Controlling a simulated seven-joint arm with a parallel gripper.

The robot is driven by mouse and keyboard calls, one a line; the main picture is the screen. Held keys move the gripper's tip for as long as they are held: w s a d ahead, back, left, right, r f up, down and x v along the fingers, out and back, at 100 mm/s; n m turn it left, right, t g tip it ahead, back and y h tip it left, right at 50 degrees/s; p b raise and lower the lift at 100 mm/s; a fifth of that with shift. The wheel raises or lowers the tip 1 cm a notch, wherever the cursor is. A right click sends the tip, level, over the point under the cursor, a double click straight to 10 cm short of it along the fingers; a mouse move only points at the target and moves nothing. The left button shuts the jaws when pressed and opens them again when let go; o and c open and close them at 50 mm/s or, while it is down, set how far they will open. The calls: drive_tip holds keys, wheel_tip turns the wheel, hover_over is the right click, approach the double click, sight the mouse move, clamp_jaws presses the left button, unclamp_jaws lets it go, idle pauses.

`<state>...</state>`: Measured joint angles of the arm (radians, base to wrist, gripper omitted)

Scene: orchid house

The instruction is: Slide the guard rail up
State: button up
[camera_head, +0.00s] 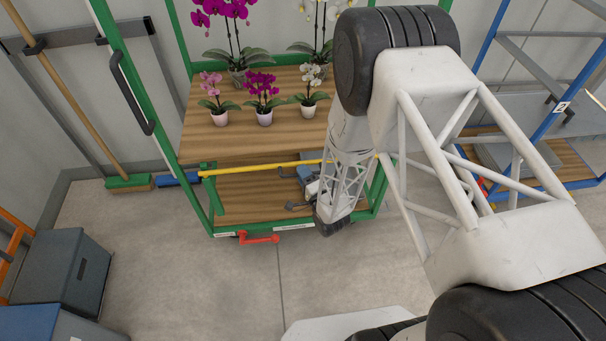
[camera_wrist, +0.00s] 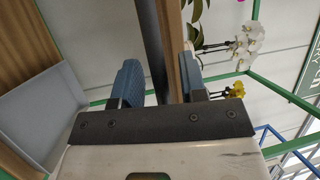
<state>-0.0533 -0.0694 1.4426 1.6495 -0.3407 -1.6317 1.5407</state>
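The guard rail (camera_head: 250,168) is a thin yellow bar across the front of the green trolley, just below the upper shelf's front edge. A blue piece (camera_head: 178,180) lies beyond its left end. My gripper (camera_head: 304,172) is low in front of the trolley, its blue fingers close under the rail. In the wrist view the two fingers (camera_wrist: 160,82) stand apart, with a dark grey bar (camera_wrist: 152,45) running up between them. I cannot tell whether this bar is the rail's shaded side or whether a finger touches it.
Potted orchids (camera_head: 264,100) stand on the upper wooden shelf (camera_head: 200,140). The lower shelf (camera_head: 250,198) is mostly bare. A red lever (camera_head: 260,239) sticks out at the trolley's bottom. The front floor is clear.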

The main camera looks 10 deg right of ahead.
clamp_jaws()
drive_tip(key=shift+r, duration=0.1)
wheel_tip(320, 180, up, 20)
drive_tip(key=shift+r, duration=0.2)
idle(0.6)
drive_tip(key=shift+w, duration=0.1)
unclamp_jaws()
drive_tip(key=shift+s+f, duration=0.1)
drive_tip(key=shift+s, duration=0.1)
